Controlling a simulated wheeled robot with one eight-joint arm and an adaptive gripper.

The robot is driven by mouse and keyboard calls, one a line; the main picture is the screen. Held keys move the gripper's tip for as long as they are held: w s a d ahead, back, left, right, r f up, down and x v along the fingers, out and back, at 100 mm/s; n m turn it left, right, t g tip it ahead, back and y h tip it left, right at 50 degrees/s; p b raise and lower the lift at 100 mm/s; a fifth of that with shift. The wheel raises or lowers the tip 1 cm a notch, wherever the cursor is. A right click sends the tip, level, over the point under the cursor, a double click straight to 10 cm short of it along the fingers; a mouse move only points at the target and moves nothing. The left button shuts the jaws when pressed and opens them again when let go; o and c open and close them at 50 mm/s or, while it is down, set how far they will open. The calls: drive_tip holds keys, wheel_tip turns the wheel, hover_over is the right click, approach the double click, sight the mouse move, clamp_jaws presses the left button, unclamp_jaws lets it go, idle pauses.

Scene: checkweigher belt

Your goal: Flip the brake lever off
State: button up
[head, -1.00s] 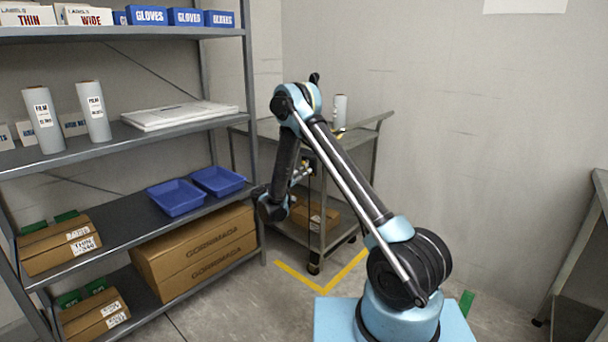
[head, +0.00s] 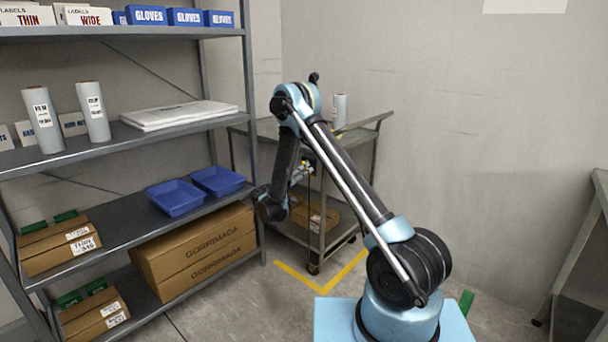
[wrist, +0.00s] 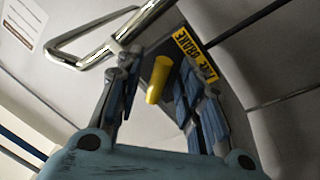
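The brake lever (wrist: 158,80) shows in the wrist view as a short yellow bar, near the middle, in front of a dark bracket. A yellow label reading BRAKE (wrist: 195,53) is beside it at upper right. My gripper (wrist: 160,85) is open, with one finger to the left of the lever and one to the right; I cannot tell whether either touches it. In the head view my gripper (head: 304,170) is at the near side of the grey cart (head: 345,172), partly hidden by my arm, and the lever is too small to make out.
A bent chrome handle (wrist: 100,47) is close to the left finger in the wrist view. Shelving with blue trays (head: 176,197) and a long carton (head: 195,250) stands left of the cart. A film roll (head: 339,110) stands on the cart top. Floor is clear around the yellow floor marking (head: 318,284).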

drive_tip(key=v, duration=1.2)
drive_tip(key=shift+d, duration=0.1)
